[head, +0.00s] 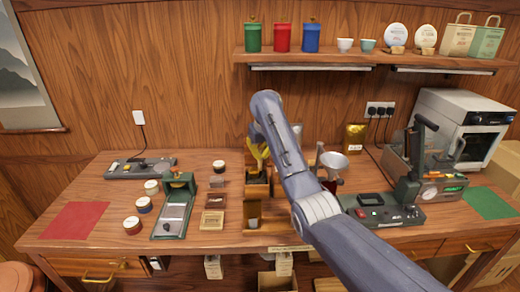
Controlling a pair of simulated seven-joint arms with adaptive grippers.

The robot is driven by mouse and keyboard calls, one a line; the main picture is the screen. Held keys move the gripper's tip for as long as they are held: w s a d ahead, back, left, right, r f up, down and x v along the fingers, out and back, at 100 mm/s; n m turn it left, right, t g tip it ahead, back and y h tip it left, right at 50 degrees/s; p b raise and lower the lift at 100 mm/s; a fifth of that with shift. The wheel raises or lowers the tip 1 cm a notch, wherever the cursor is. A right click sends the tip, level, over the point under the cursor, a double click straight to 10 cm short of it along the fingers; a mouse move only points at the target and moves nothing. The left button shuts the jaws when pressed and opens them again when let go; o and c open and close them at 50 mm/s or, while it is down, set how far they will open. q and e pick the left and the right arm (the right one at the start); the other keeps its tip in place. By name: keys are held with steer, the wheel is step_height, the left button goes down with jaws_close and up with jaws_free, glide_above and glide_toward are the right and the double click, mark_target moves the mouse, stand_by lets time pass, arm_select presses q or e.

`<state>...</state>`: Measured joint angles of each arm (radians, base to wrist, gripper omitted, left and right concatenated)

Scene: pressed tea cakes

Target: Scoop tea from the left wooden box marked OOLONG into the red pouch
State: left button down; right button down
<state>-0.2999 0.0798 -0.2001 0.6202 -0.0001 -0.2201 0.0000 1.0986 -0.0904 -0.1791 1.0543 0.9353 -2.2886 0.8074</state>
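My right arm reaches in from the lower right, and its gripper (258,153) points down over brown wooden boxes (257,190) at the middle of the bench. Yellow parts show at its fingertips, but the arm hides much of them. I cannot tell whether it is open or shut, or whether it holds a scoop. No OOLONG mark is readable. A dark red item (331,185), possibly the red pouch, stands under a pale funnel (333,161), right of the arm and partly hidden by it. My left gripper is not in view.
A green scale-like device (174,212) and several small jars (132,225) stand at left. A red mat (75,220) lies at the left end. A sealer-like machine (385,208) and a steel oven (462,120) crowd the right.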

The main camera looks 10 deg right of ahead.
steer(key=shift+s+f+t, duration=0.75)
steer(key=shift+f+t, duration=0.05)
steer(key=shift+f, duration=1.35)
step_height(320, 180, up, 12)
steer(key=g, duration=0.2)
steer(key=shift+r+g, duration=0.15)
steer(key=shift+g, duration=0.25)
stand_by(0.4)
steer(key=shift+a+r, duration=0.1)
steer(key=shift+a, duration=0.05)
stand_by(0.6)
